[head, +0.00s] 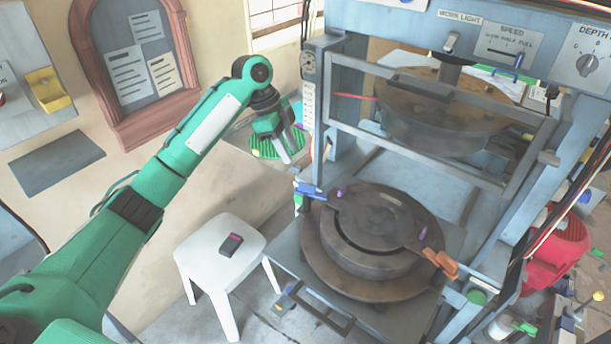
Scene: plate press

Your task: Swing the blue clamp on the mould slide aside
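The blue clamp (309,189) sits at the left edge of the round dark mould (372,236), on the mould slide (292,262) at the front of the press. An orange clamp (440,262) sits at the mould's right front edge. My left gripper (285,153) hangs pointing down, up and to the left of the blue clamp and apart from it. Its pale fingers show small against a green object behind, so I cannot tell how far apart they are. I see nothing held in it. My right gripper is not in view.
A white stool (217,252) with a small dark and pink object (231,244) stands left of the slide. The press frame (318,105) and its barred guard (430,125) rise behind the mould. A red machine (556,245) is at the right. The air above the mould's front is clear.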

